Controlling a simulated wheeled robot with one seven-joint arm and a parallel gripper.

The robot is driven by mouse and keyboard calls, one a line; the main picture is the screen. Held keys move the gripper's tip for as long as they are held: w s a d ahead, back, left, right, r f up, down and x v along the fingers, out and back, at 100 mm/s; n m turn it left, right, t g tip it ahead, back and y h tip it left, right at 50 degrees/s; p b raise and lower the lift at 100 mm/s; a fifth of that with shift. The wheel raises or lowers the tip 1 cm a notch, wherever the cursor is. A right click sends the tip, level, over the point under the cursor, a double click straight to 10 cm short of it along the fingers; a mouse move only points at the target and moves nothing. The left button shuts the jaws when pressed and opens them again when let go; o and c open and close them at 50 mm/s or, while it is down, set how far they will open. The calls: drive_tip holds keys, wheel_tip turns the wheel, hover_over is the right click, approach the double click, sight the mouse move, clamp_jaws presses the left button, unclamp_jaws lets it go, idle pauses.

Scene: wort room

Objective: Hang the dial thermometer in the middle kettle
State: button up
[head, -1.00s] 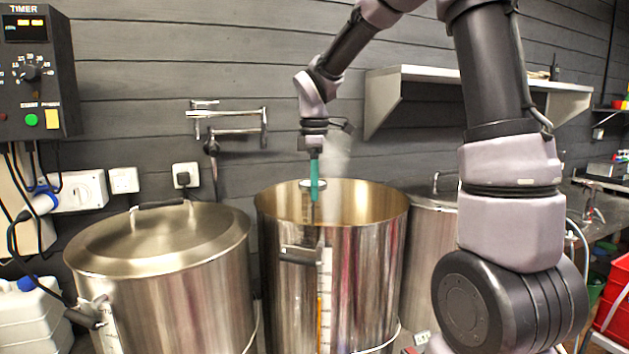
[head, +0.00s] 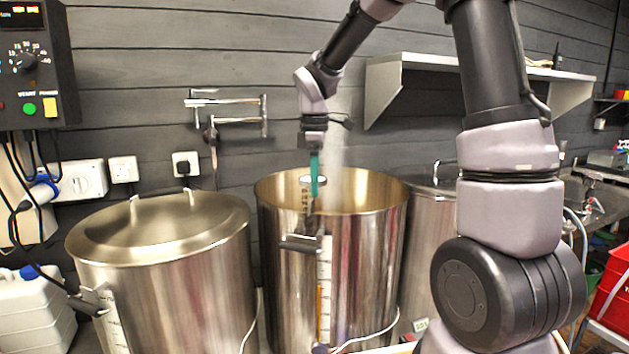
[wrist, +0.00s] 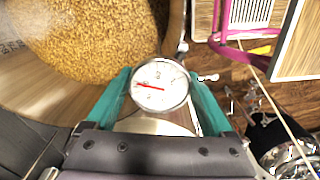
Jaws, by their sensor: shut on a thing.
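The dial thermometer (wrist: 160,86) has a round white face with a red needle. My gripper (wrist: 160,100) is shut on it, with a teal finger on either side of the dial. In the head view my gripper (head: 315,178) points down over the open middle kettle (head: 365,260), near its front rim. The kettle is tall, shiny steel with a sight gauge in front. Grain (wrist: 85,40) shows inside it in the wrist view. The thermometer's stem is mostly hidden, and I cannot tell whether it touches the rim.
A lidded kettle (head: 160,240) stands to the left, and another (head: 425,240) to the right, partly behind my arm. A folded wall pipe (head: 235,115) and a shelf (head: 440,75) are on the back wall. Vapour rises above the middle kettle.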

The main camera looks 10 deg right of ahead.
drive_tip(key=shift+f, duration=0.15)
drive_tip(key=shift+f, duration=1.4)
drive_tip(key=o, duration=1.3)
drive_tip(key=shift+r, duration=0.1)
drive_tip(key=shift+r, duration=4.9)
